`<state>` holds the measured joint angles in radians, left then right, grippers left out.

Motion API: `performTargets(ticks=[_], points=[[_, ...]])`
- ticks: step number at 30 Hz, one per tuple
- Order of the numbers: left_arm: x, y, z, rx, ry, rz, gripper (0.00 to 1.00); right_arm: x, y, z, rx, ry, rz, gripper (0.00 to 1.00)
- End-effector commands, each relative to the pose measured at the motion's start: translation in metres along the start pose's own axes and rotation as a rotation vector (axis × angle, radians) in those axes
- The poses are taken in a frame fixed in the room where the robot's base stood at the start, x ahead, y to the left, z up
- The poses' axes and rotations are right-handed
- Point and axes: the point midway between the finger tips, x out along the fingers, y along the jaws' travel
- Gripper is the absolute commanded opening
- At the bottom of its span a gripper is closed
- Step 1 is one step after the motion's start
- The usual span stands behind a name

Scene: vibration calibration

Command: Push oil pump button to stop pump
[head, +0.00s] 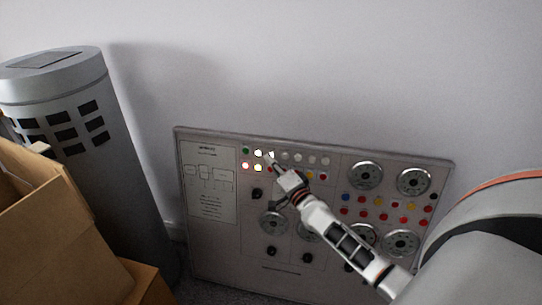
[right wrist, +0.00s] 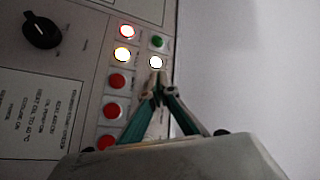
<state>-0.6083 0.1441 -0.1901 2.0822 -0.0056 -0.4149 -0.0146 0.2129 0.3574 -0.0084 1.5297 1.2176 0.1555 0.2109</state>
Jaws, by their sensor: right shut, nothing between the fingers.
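The control panel (head: 315,200) leans against the wall and carries rows of small buttons along its upper left. Below are a lit red button (head: 245,166), a lit yellow button (head: 258,168) and more red ones. No label names the oil pump button legibly. My right gripper (head: 273,162) is shut and empty, its tips among these buttons. In the right wrist view the tips (right wrist: 157,77) are just past the lit white button (right wrist: 156,62); contact cannot be told. My left gripper is out of view.
A grey cylinder (head: 125,150) stands left of the panel, with an open cardboard box (head: 60,230) in front of it. The wall above is bare.

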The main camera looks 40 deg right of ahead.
Motion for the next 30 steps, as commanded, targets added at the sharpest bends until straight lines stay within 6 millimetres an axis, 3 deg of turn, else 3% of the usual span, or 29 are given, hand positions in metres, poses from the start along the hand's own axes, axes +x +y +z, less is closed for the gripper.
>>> performTargets(ticks=[30], points=[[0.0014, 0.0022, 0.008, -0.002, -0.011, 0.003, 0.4, 0.0073, 0.0063, -0.0052, -0.001, -0.001, 0.001, 0.0]])
